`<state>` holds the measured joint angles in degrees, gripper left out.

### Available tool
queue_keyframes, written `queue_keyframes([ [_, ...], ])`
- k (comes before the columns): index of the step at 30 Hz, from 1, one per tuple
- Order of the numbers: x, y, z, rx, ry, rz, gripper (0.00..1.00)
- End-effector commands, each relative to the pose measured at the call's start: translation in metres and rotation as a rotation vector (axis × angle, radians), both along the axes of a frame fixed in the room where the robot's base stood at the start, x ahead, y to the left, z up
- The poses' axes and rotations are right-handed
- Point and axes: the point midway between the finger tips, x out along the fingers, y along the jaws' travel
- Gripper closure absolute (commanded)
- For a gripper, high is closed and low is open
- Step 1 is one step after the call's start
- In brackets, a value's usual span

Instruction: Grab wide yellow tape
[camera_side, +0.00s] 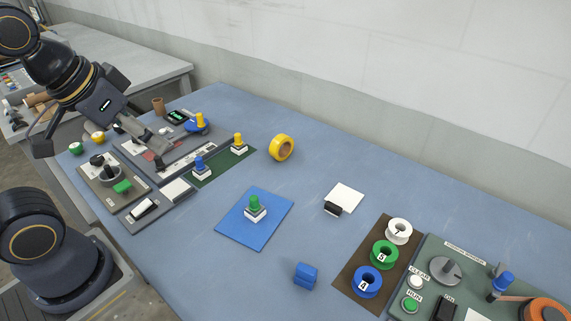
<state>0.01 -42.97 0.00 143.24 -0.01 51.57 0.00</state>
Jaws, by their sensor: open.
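The wide yellow tape (282,147) is a thick yellow roll standing on its edge on the blue table, toward the back wall, right of the dark green mat. My gripper (160,155) is at the left, above the grey panel with switches. It is open, and nothing shows between its fingers. The tape is well to the right of my gripper and apart from it. The arm hides part of the panel below.
A green mat (239,162) with blue and yellow pegs lies between gripper and tape. A blue mat (236,231) with a green peg is in front. Several spools stand on a brown board (345,281) at right. The table around the tape is clear.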

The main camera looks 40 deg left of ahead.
Motion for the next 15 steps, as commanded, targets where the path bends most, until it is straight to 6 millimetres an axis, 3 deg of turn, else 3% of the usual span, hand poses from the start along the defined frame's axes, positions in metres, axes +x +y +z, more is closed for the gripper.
queue_keyframes([
  [10, 0.001, 0.0, 0.001, 0.006, -0.005, -0.011, 0.42],
  [13, 0.018, -0.001, 0.025, 0.023, -0.086, -0.043, 0.42],
  [15, 0.043, -0.003, 0.047, 0.04, -0.132, -0.069, 0.42],
])
